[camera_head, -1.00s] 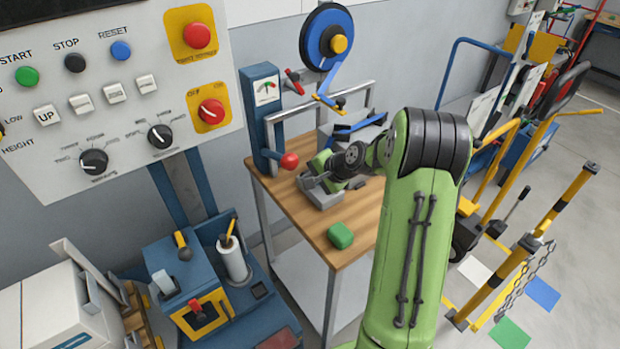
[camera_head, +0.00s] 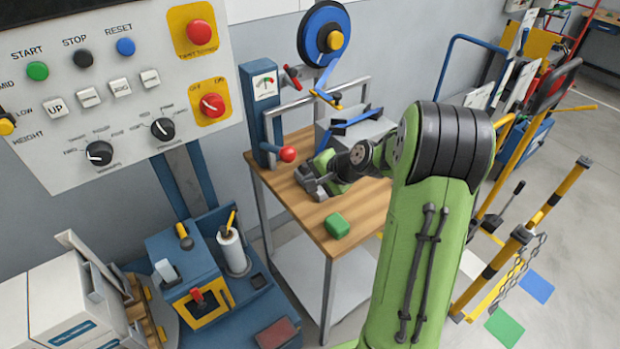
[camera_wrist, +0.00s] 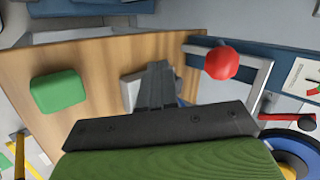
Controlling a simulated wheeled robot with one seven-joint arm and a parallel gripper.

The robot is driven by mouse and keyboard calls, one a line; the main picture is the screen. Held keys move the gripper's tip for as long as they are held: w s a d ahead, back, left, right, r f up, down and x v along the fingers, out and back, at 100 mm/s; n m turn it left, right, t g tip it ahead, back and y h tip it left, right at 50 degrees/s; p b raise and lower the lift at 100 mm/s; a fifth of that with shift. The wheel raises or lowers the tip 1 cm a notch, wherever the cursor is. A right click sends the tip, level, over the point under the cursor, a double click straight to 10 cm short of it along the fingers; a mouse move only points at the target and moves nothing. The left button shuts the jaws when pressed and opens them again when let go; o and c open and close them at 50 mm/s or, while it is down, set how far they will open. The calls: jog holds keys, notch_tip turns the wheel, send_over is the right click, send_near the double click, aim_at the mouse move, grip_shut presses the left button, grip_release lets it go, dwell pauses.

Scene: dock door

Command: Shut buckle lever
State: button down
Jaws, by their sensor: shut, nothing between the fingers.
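My gripper (camera_head: 306,181) is low over the wooden table, with its fingers together and nothing between them. In the wrist view the closed fingers (camera_wrist: 156,88) point away from me, beside and partly over a small light grey block (camera_wrist: 131,92) on the table. I cannot tell whether they touch it. My gripper and arm hide much of this block in the head view. No buckle lever can be made out for certain. A blue strap (camera_head: 352,120) with dark ends lies over a grey box (camera_head: 372,132) behind my gripper.
A red ball knob (camera_head: 288,154) on a blue post (camera_head: 262,112) is close to the gripper's left; it also shows in the wrist view (camera_wrist: 221,63). A green block (camera_head: 337,225) lies at the table's (camera_head: 352,208) front. A metal frame and blue strap reel (camera_head: 324,36) stand behind.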

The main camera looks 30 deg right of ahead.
jog(key=s+r, duration=0.2)
jog(key=s+a+r, duration=0.1)
jog(key=s, duration=0.1)
jog(key=shift+a+r+p, duration=0.2)
jog(key=shift+r+p, duration=0.1)
jog(key=shift+r, duration=0.1)
jog(key=s+a+r+n+g+h, duration=0.1)
jog(key=s+a+r+n+g, duration=0.1)
jog(key=s+a+r+n, duration=0.4)
jog(key=s+a+r+n+h, duration=0.1)
jog(key=s+a+n, duration=0.2)
jog(key=s, duration=0.6)
jog(key=s+a+r+n+h, duration=0.1)
jog(key=s+a+r+n, duration=0.1)
jog(key=s, duration=0.7)
jog(key=a+n, duration=0.1)
jog(key=n, duration=0.1)
jog(key=shift+a+n+g, duration=0.25)
jog(key=shift+n+g, duration=0.05)
jog(key=shift+g, duration=0.1)
